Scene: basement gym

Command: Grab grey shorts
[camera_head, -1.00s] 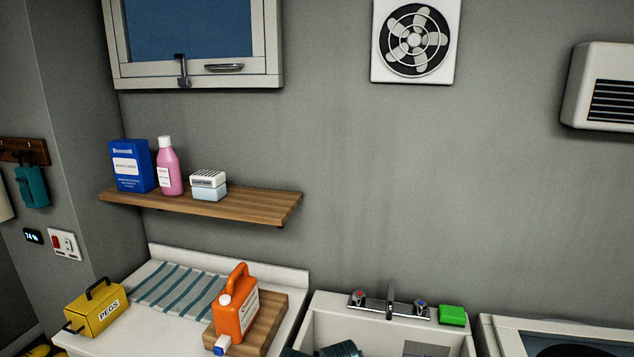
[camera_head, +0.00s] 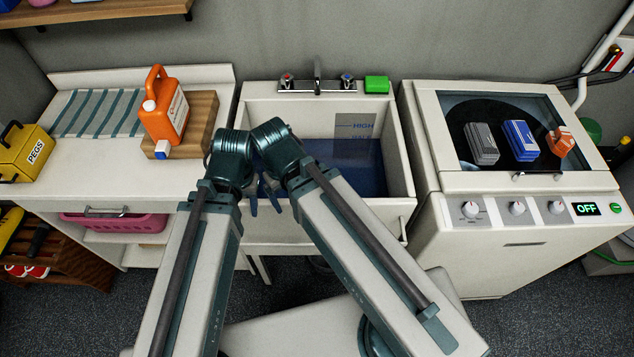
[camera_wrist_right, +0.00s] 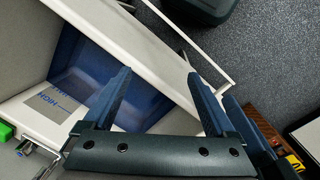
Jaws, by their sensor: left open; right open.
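A folded grey item (camera_head: 481,144), which looks like the grey shorts, lies at the washing machine's dark round window, at the left of a blue folded item (camera_head: 520,140) and an orange one (camera_head: 561,141). I cannot tell if they are on the glass or under it. My left gripper (camera_head: 264,197) is open over the front of the sink, far left of the grey item. My right gripper is mostly hidden by the arms in the head view. In the right wrist view my right gripper (camera_wrist_right: 158,95) is open and empty above the sink's front edge.
The sink (camera_head: 402,165) has a blue inside and a HIGH mark. The washing machine (camera_head: 430,150) at its right has an OFF display. An orange jug (camera_head: 165,112) on a wooden board and a yellow pegs box (camera_head: 22,155) stand on the left counter.

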